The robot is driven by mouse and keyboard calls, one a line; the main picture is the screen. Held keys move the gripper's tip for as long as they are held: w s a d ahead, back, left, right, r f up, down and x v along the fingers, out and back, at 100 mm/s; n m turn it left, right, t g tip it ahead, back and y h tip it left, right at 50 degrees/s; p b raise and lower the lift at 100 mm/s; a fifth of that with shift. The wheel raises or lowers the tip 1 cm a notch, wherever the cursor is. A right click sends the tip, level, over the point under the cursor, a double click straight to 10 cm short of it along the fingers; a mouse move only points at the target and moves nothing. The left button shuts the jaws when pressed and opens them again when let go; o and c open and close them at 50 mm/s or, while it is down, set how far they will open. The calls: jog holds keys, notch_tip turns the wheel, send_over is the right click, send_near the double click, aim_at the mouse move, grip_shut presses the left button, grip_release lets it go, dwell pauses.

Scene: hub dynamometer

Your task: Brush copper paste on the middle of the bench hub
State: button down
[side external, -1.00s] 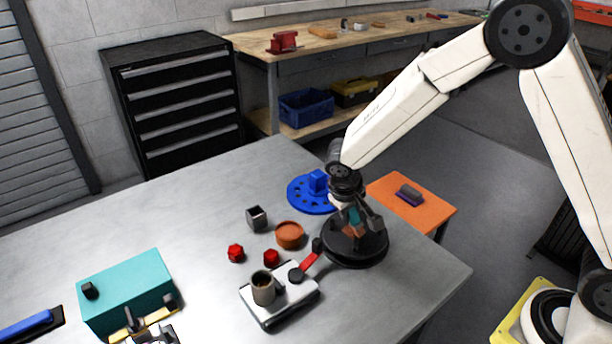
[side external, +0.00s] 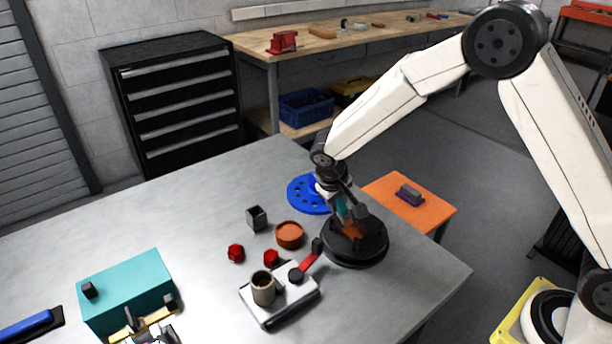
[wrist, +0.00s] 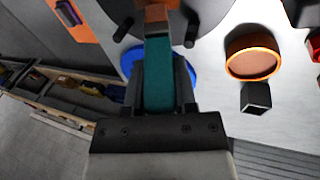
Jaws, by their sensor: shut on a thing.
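The bench hub (side external: 372,252) is a black round disc near the right edge of the grey table. My gripper (side external: 342,203) is shut on a brush with a teal handle (wrist: 158,80), tilted above the hub. The brush's copper-coloured end (wrist: 157,14) points at the hub's middle, and the hub also shows at the top of the wrist view (wrist: 205,12). A copper-orange patch shows at the hub's middle in the side view; I cannot tell bristles from paste there. An orange-brown round pot (side external: 289,229) with copper-coloured content stands left of the hub.
A blue holed disc (side external: 302,197) lies behind my gripper. A white device (side external: 278,309) with a cup and red lever stands in front-left of the hub. Two red knobs (side external: 236,253), a dark square cup (side external: 257,218) and a teal box (side external: 125,290) lie further left.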

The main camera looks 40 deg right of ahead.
jog(key=shift+w+d, duration=0.25)
jog(key=shift+d, duration=0.35)
jog(key=shift+s+a, duration=0.1)
jog(key=shift+s, duration=3.15)
jog(key=shift+w, duration=3)
jog(key=shift+w+r, duration=0.15)
jog(key=shift+w, duration=0.15)
jog(key=shift+s+r, duration=0.1)
jog(key=shift+r, duration=3.8)
jog(key=shift+f, duration=0.15)
jog(key=shift+d+f, duration=0.35)
jog(key=shift+d, duration=0.05)
